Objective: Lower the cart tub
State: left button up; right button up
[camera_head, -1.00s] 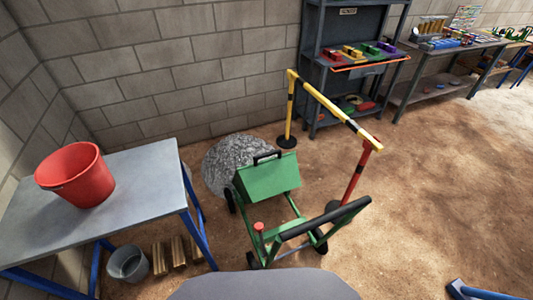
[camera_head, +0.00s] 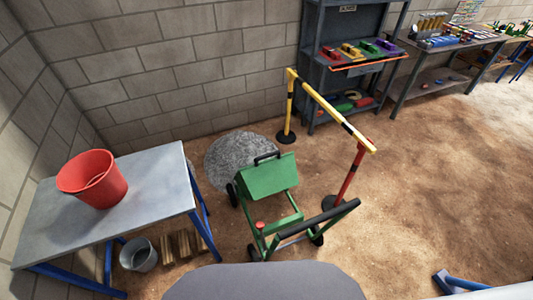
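The green cart stands on the dirt floor in front of me. Its green tub (camera_head: 268,178) is tipped up at the far end, with its flat underside or back face toward me and a black handle (camera_head: 267,156) on its top edge. A red knob (camera_head: 260,225) sits on the green frame on the near left. The black push bar (camera_head: 331,217) slants up at the near right. Neither of my grippers is in view.
A grey gravel pile (camera_head: 232,160) lies behind the tub. A yellow-black barrier (camera_head: 333,109) runs close on the right. A metal table (camera_head: 150,170) with a red bucket (camera_head: 92,178) is at left. A grey bucket (camera_head: 138,254) and wood blocks (camera_head: 182,246) are below it. Open floor lies right.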

aim_at(262, 179)
jog(key=i+u, duration=0.15)
jog(key=u, duration=0.25)
jog(key=i+l+u, duration=0.15)
jog(key=u, duration=0.2)
